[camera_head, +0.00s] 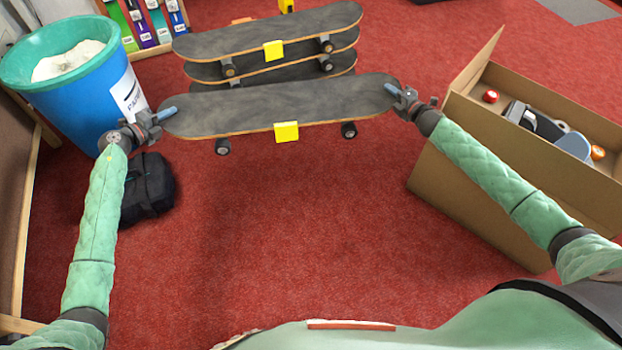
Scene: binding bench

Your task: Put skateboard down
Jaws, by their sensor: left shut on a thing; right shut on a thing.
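A dark grey skateboard (250,107) with a yellow tag (286,132) on its near edge is held level between my two grippers, wheels down. My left gripper (165,114) is shut on its left end. My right gripper (392,90) is shut on its right end. Behind it is a stack of similar skateboards; the top one (300,25) also has a yellow tag (273,50). The held board partly hides the lower boards of the stack. I cannot tell whether the held board touches anything below.
A blue bin (75,100) with a teal rim stands at the left, with a black bag (148,190) near it. An open cardboard box (470,195) holding several items is at the right. Red carpet (290,230) in front is clear. A shelf (150,25) stands behind.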

